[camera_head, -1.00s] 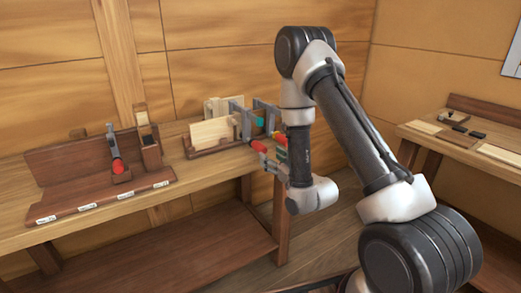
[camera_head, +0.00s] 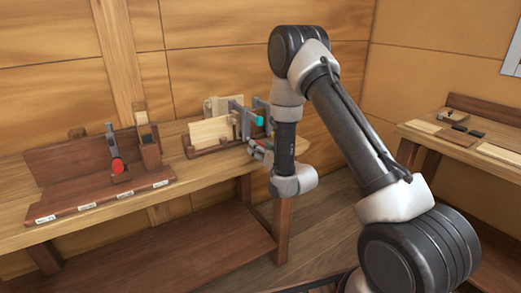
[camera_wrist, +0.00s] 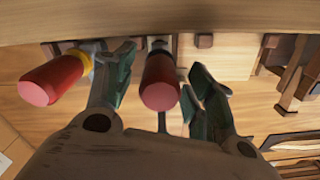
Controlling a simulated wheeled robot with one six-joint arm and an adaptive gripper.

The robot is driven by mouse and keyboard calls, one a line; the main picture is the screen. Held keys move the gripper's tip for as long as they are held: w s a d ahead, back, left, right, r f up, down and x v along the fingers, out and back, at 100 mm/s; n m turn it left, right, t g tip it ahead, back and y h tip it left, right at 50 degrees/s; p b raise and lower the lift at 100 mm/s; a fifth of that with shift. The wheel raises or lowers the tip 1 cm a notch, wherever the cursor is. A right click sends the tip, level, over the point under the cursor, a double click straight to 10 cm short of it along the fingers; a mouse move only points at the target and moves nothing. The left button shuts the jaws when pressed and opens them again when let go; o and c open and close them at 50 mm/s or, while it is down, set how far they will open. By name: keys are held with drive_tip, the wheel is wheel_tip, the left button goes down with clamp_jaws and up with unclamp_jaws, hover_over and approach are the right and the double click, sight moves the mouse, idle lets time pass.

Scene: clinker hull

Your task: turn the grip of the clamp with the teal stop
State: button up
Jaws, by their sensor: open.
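A clamp with a teal stop (camera_head: 259,121) stands at the right end of the bench in the head view. Its grip is hidden there by my gripper and wrist. In the wrist view my gripper (camera_wrist: 163,66) is open, its green-padded fingers on either side of a red grip (camera_wrist: 160,82). I cannot see a teal stop in the wrist view, nor tell whether the fingers touch this grip. A second red grip with a yellow collar (camera_wrist: 57,80) lies left of the left finger, outside the jaws.
A pale board (camera_head: 210,131) stands in a wooden holder next to the clamps. A brown rack (camera_head: 95,203) with a red-knobbed tool (camera_head: 117,166) is further left on the bench (camera_head: 35,238). Another bench with small items is at right. The bench edge is close to my gripper.

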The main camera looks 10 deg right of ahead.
drive_tip(key=c, duration=1)
drive_tip(key=shift+c, duration=0.2)
drive_tip(key=shift+n, duration=0.3)
drive_tip(key=n, duration=0.4)
drive_tip(key=shift+n, duration=2)
drive_tip(key=o, duration=1)
drive_tip(key=shift+o, duration=0.2)
